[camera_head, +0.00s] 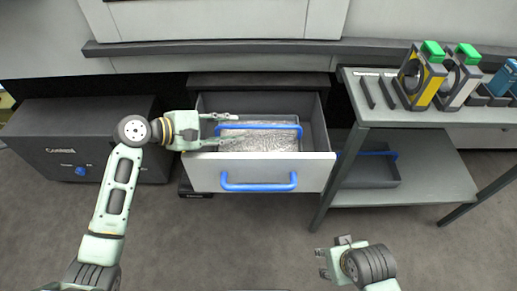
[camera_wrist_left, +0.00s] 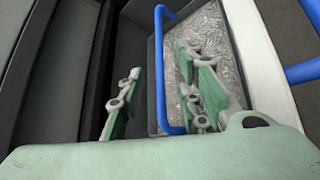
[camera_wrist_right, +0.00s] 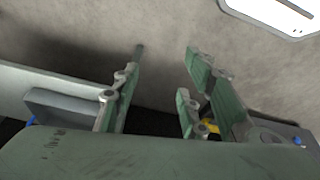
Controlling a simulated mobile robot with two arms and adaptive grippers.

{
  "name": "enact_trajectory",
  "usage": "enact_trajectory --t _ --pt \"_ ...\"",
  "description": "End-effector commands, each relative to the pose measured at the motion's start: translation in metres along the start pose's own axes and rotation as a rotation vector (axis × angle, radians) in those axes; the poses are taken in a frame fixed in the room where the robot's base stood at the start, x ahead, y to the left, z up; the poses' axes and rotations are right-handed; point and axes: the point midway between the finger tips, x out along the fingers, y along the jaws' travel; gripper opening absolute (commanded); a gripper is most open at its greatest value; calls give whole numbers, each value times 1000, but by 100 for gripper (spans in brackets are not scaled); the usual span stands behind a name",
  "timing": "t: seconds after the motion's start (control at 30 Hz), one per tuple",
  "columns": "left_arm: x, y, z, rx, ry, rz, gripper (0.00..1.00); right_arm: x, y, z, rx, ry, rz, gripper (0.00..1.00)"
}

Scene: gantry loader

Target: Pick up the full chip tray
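The full chip tray (camera_head: 262,143) is a grey tray heaped with silvery metal chips, sitting inside an open drawer (camera_head: 210,180). A blue handle bar (camera_head: 258,127) spans above its chips. The tray also shows in the left wrist view, with chips (camera_wrist_left: 208,42) and its blue handle (camera_wrist_left: 159,70). My left gripper (camera_head: 232,129) is open at the left part of the tray, its fingers spread near the left end of the blue handle. I cannot tell whether it touches the handle. My right gripper (camera_head: 322,263) is open and empty above the floor, apart from the drawer.
The drawer front has its own blue handle (camera_head: 259,186). A grey workbench (camera_head: 440,118) with yellow and grey fixtures stands at the right; another tray (camera_head: 372,170) with a blue handle is on its lower shelf. A dark box (camera_head: 80,135) stands at the left. The floor in front is clear.

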Motion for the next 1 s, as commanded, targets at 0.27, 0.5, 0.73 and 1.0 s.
enact_trajectory --t 0.27,0.5,0.73,1.0 --pt "41 0 1 0 -2 1 32 -33 2 -4 2 18 3 40" --pt "65 0 0 0 -3 1 32 -53 2 -4 3 30 5 40" --pt "99 0 0 0 -2 1 32 -58 2 -1 4 32 6 40" --pt "105 0 1 1 0 0 32 -57 2 -1 4 32 6 40"
